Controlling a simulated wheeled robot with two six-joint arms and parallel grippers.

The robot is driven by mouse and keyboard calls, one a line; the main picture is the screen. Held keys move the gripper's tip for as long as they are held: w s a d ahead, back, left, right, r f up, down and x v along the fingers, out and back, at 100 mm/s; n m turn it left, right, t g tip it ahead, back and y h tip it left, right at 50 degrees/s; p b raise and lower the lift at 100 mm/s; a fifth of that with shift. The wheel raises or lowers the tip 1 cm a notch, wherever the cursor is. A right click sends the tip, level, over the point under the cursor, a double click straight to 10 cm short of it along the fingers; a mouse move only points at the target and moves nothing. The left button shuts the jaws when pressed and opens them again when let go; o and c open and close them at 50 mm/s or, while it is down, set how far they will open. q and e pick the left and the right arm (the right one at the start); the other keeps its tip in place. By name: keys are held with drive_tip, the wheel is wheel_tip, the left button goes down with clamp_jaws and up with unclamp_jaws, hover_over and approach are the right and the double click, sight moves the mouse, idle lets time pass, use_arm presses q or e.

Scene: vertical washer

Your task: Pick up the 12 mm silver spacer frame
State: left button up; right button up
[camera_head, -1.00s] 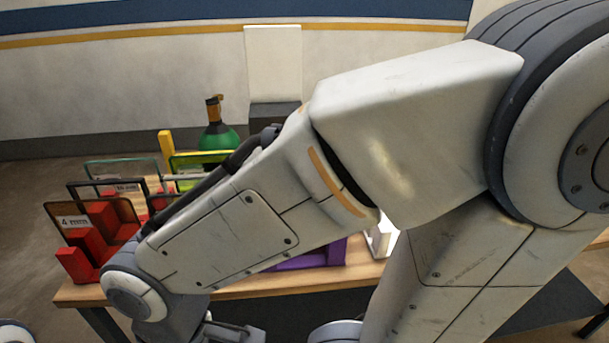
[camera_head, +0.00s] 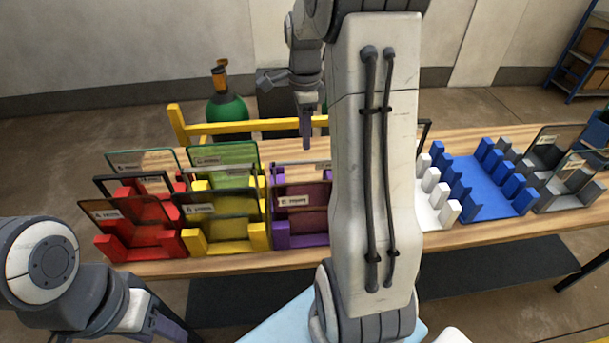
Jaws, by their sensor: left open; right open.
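A thin silver-grey frame (camera_head: 288,164) stands upright in the purple rack (camera_head: 283,236), behind a tinted, labelled pane. I cannot read a size on it, and my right arm hides its right part. My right gripper (camera_head: 288,115) is open and empty, high above the back of the table behind the purple rack, apart from the frame. My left gripper (camera_head: 165,327) is open at the lower left, in front of the table and partly cut off by the picture edge.
A red rack (camera_head: 120,250) and a yellow rack (camera_head: 215,243) hold panes and frames at left. White (camera_head: 440,200), blue (camera_head: 490,185) and grey (camera_head: 570,200) racks stand at right. A green bottle (camera_head: 228,110) and yellow rail (camera_head: 240,128) are behind the table (camera_head: 380,255).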

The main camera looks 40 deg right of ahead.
sight(309, 160)
drive_tip(key=shift+m, duration=0.4)
drive_tip(key=f, duration=0.2)
drive_tip(key=d+f+p, duration=0.1)
drive_tip(key=f, duration=0.2)
drive_tip(key=f+p, duration=0.1)
drive_tip(key=f, duration=0.1)
drive_tip(key=f+p, duration=0.1)
drive_tip(key=f, duration=0.1)
drive_tip(key=shift+d+f, duration=0.2)
drive_tip(key=shift+f, duration=0.2)
drive_tip(key=shift+w+f, duration=0.1)
drive_tip(key=shift+f, duration=0.2)
clamp_jaws()
idle(0.3)
